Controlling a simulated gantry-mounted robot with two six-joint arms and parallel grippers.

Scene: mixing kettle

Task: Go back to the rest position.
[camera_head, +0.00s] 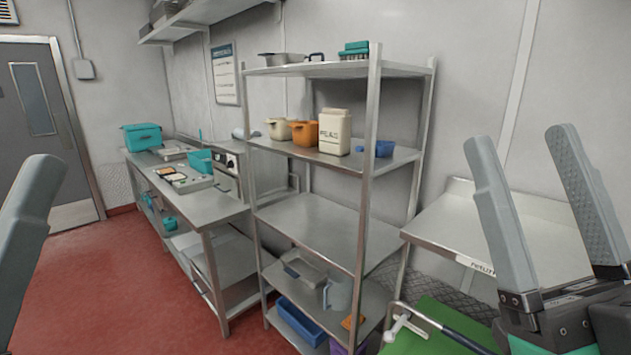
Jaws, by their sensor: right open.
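My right gripper (532,175) is at the right side of the head view, fingers pointing up and spread wide apart, with nothing between them. It is in front of a steel table against the wall. Of my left gripper (32,225), only one grey finger shows at the left edge; the rest is out of frame, so its opening cannot be judged.
A steel shelf rack (368,155) stands in the middle, holding an orange pot (304,134), a cream container (335,132) and a blue cup (384,149). A steel counter (215,207) is behind left. The steel table (455,222) is bare where visible. Red floor (110,290) is clear at left.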

